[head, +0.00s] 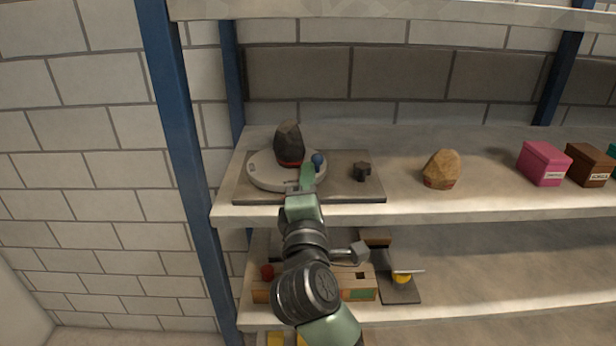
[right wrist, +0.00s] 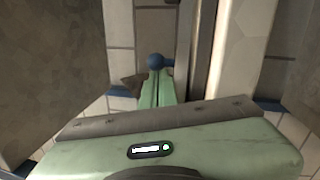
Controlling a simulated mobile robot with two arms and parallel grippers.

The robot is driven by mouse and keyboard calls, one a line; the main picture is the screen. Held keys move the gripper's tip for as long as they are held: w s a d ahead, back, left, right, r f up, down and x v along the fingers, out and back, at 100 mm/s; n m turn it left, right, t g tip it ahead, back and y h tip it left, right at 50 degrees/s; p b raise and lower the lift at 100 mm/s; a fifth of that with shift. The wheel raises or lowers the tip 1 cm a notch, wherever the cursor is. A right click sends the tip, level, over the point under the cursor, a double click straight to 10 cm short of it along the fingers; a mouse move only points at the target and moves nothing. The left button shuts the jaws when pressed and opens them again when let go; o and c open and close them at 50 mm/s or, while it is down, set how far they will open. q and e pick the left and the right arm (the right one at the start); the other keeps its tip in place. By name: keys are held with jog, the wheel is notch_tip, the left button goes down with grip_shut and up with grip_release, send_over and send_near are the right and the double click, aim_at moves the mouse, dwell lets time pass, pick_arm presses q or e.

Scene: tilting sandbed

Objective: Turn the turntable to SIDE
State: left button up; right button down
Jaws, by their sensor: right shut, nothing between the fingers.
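The turntable (head: 264,175) is a round light grey disc on a flat dark base plate (head: 345,189) at the left end of the shelf. A dark rock (head: 289,141) with a red band at its foot stands on the disc. A blue ball knob (head: 318,160) is at the disc's right side; it also shows in the right wrist view (right wrist: 156,60). My right gripper (head: 308,170) is shut and empty, its green fingertips (right wrist: 158,80) close to the knob. I cannot tell whether they touch it. My left gripper is out of view.
A small dark knob (head: 362,171) stands on the base plate's right part. A tan rock (head: 442,168), a pink box (head: 544,162) and a brown box (head: 588,164) sit farther right. A blue post (head: 180,150) stands left. The lower shelf holds other items below my arm.

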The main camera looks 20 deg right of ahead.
jog(key=shift+d+f, duration=0.1)
jog(key=shift+w+d+b, duration=0.15)
jog(key=shift+d+b, duration=0.3)
